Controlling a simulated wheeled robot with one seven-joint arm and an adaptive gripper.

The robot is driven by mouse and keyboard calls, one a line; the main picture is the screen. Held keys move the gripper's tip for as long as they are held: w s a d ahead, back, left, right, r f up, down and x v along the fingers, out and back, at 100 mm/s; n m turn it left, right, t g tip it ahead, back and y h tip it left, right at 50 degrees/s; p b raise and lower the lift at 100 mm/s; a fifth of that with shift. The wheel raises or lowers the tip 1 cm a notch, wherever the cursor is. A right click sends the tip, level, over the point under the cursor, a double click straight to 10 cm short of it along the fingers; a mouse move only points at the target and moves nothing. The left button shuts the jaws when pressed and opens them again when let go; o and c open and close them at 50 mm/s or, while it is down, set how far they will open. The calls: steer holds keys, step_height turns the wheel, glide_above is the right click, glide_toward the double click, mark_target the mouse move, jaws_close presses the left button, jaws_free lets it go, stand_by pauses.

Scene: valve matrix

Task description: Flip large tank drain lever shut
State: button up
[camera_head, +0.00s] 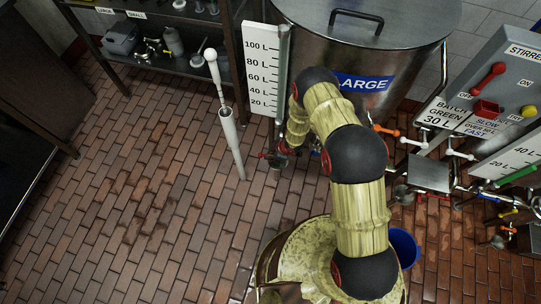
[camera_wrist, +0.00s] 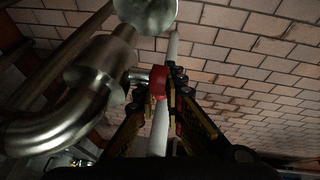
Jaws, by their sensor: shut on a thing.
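The large tank (camera_head: 335,85) stands at the top of the head view, with a blue LARGE label. Near its foot, a small red lever end (camera_head: 266,155) shows beside my gripper (camera_head: 283,152), which is mostly hidden by my arm. In the wrist view my gripper (camera_wrist: 165,98) has its dark fingers on the red lever grip (camera_wrist: 157,82), shut on it. A thick curved metal pipe (camera_wrist: 70,100) and a round metal part (camera_wrist: 147,12) are close to the lever's left. The lever's pivot is hard to make out.
A slim white post (camera_head: 234,145) stands left of the tank gauge (camera_head: 261,68); a white rod (camera_wrist: 161,125) passes behind my fingers. A shelf (camera_head: 160,25) is at upper left, a control panel (camera_head: 500,75) and pipes right. A blue bucket (camera_head: 405,245) is near my base. Left floor is clear.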

jaws_close()
stand_by(0.3)
steer(key=shift+y, duration=0.3)
steer(key=shift+w+r+t+y+b, duration=0.1)
steer(key=shift+r+t+y+b, duration=0.15)
steer(key=shift+t+y+b, duration=0.65)
steer(key=shift+a+r+y+b, duration=0.1)
steer(key=shift+r+y+b, duration=0.15)
steer(key=shift+y+b, duration=0.35)
steer(key=shift+a+r+y+b, duration=0.1)
steer(key=shift+r+y+b, duration=0.2)
steer(key=shift+y, duration=0.8)
steer(key=shift+r+t, duration=0.1)
steer(key=shift+t, duration=0.2)
steer(key=o, duration=0.5)
jaws_free()
steer(key=shift+o, duration=0.6)
steer(key=shift+d+r, duration=0.1)
